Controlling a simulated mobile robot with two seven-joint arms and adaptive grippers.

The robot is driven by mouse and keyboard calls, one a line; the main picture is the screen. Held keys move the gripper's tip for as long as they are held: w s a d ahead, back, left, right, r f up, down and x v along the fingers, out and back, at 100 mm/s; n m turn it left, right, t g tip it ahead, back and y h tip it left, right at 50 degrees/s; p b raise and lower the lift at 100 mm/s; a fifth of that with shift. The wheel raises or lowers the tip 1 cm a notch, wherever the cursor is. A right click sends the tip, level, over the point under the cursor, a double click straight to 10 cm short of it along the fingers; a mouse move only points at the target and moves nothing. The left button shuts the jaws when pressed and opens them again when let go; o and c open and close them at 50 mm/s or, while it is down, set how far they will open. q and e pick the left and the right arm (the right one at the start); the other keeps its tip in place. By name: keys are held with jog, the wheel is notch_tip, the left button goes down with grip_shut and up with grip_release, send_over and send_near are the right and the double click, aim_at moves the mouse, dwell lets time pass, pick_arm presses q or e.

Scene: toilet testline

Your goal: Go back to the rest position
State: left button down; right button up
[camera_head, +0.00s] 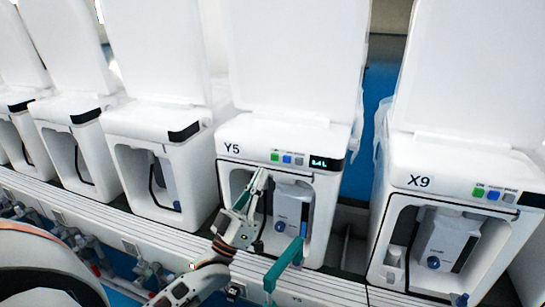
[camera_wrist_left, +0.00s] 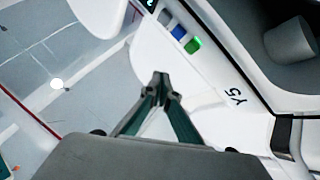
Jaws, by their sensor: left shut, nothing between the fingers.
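My left gripper (camera_head: 259,182) is in front of the white machine marked Y5 (camera_head: 330,187), near the upper left of its opening. It is shut and empty, with its fingertips pointing up. In the left wrist view the shut fingers (camera_wrist_left: 160,80) meet at their tips, with the Y5 label (camera_wrist_left: 237,97) and the green and blue buttons (camera_wrist_left: 184,40) beyond them. I cannot tell whether the fingertips touch the front panel.
A machine marked X9 (camera_head: 455,169) stands to the right, and several similar white machines (camera_head: 150,125) stand to the left. A ribbed ledge (camera_head: 140,230) runs below them, with pipes and valves (camera_head: 85,240) under it. A gap with blue floor (camera_head: 372,110) separates Y5 from X9.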

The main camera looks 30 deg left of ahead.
pick_arm(q)
jog(key=shift+s, duration=0.1)
dwell(0.4)
jog(key=s+d+f+m+g+p, duration=0.15)
jog(key=s+d+f+g, duration=0.3)
jog(key=f, duration=0.45)
jog(key=s+d+f+m+g+h+p, duration=0.1)
jog(key=s+d+f+m+g, duration=0.15)
jog(key=d+f, duration=0.45)
jog(key=s+d+f+m+g+p, duration=0.15)
jog(key=s+f+g, duration=0.25)
jog(key=f, duration=0.7)
jog(key=s+d+f+m+g, duration=0.2)
jog(key=s+f+g, duration=0.3)
jog(key=s+f, duration=0.4)
jog(key=shift+s+d+f+y, duration=0.15)
jog(key=shift+s+d+y, duration=0.25)
jog(key=shift+s+d, duration=0.65)
pick_arm(e)
jog(key=s, duration=0.1)
jog(key=a, duration=0.1)
jog(key=s, duration=0.1)
jog(key=shift+s+a+r+m+g, duration=0.15)
jog(key=shift+s+a+m+g, duration=0.15)
jog(key=shift+g, duration=0.1)
pick_arm(q)
jog(key=shift+s+a, duration=0.15)
jog(key=shift+a, duration=0.1)
pick_arm(e)
jog(key=shift+w, duration=0.15)
